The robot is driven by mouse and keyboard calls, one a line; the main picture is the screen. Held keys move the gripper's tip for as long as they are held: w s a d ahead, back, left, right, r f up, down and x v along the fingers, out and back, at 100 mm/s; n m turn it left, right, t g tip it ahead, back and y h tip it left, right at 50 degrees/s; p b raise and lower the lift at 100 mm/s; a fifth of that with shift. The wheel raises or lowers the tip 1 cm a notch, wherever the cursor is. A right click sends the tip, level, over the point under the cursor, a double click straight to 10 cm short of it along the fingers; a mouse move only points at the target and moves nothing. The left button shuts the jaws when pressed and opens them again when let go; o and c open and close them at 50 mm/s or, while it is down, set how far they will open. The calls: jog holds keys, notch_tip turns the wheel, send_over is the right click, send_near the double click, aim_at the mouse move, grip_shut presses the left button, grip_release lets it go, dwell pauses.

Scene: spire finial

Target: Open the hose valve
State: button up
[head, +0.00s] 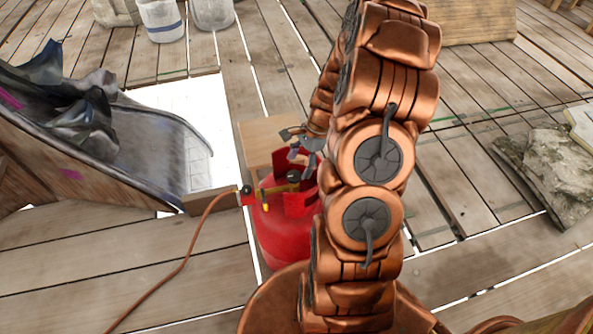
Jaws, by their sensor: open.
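A red gas cylinder (279,240) stands on the plank floor, partly hidden behind my arm. Brass fittings sit at its top inside a red collar, with a black knob (293,176) among them. An orange hose (187,258) runs from the lower left up to a small red fitting with a dark knob (247,190) left of the collar. This looks like the hose valve; its handle position is too small to tell. My gripper (289,143) is open and looks empty, above and behind the cylinder top in the picture, apart from the dark knob at the hose end.
A wooden box (268,135) stands behind the cylinder. A curved grey trough with dark cloth (85,115) is at left. Buckets (162,20) stand at the back, and a rough stone block (548,175) lies at right. Bare planks with bright gaps lie between.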

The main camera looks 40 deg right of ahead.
aim_at(295, 175)
jog(key=shift+x, duration=1.55)
jog(key=c, duration=1.2)
